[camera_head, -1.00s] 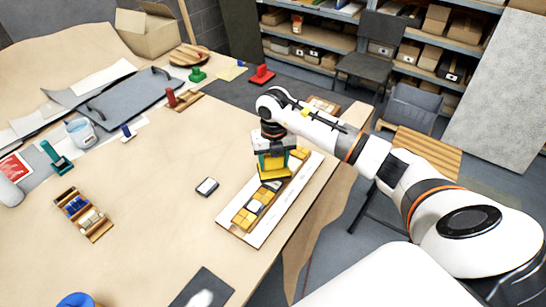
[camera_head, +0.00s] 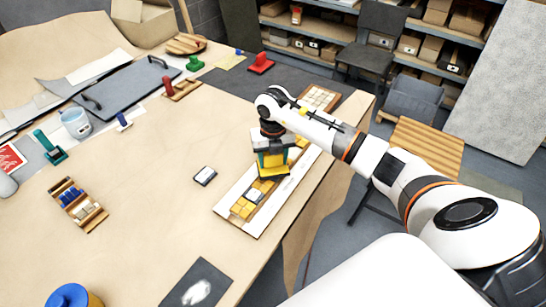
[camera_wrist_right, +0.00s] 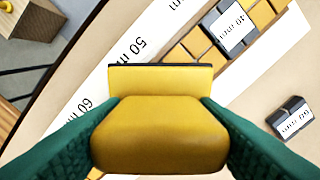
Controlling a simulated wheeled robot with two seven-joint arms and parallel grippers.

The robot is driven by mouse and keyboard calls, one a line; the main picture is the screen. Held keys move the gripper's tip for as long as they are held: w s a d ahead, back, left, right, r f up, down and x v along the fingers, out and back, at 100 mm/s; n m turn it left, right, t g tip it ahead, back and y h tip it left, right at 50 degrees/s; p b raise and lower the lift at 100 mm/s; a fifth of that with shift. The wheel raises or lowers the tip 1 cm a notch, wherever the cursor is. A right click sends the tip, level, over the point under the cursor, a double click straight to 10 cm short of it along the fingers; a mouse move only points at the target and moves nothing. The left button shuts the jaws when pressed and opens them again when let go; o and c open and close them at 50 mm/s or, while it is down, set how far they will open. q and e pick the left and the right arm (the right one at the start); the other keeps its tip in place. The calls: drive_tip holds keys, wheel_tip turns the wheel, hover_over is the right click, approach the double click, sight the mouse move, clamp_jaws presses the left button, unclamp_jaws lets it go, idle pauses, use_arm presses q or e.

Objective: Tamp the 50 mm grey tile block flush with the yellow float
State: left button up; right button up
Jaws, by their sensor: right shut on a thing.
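My right gripper (camera_head: 271,160) is shut on the yellow float (camera_head: 273,174), which is over the mosaic panel. In the right wrist view the yellow float (camera_wrist_right: 160,130) sits between the green fingers. A grey block marked 40 mm (camera_wrist_right: 233,28) lies among yellow tiles in the panel and also shows in the head view (camera_head: 253,195). The white board's edge (camera_wrist_right: 120,75) carries printed 50 mm and 60 mm marks. I see no 50 mm block; the float hides part of the row. Contact beneath the float cannot be made out. My left gripper is out of view.
A loose grey block, seemingly marked 60 mm (camera_wrist_right: 291,118), lies on the table beside the panel; the head view shows it too (camera_head: 205,176). A wooden rack (camera_head: 78,205) with several pieces stands left. The table between rack and panel is mostly clear.

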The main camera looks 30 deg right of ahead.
drive_tip(key=shift+f+b, duration=0.55)
drive_tip(key=shift+f, duration=0.15)
idle(0.8)
drive_tip(key=shift+s+a+f+b, duration=0.1)
drive_tip(key=shift+s+f+b, duration=0.15)
drive_tip(key=shift+f+b, duration=0.1)
idle(1.7)
drive_tip(key=shift+w+r+p, duration=0.25)
drive_tip(key=shift+r+p, duration=0.65)
drive_tip(key=shift+r, duration=0.25)
drive_tip(key=shift+r+p, duration=1.6)
drive_tip(key=shift+r, duration=0.95)
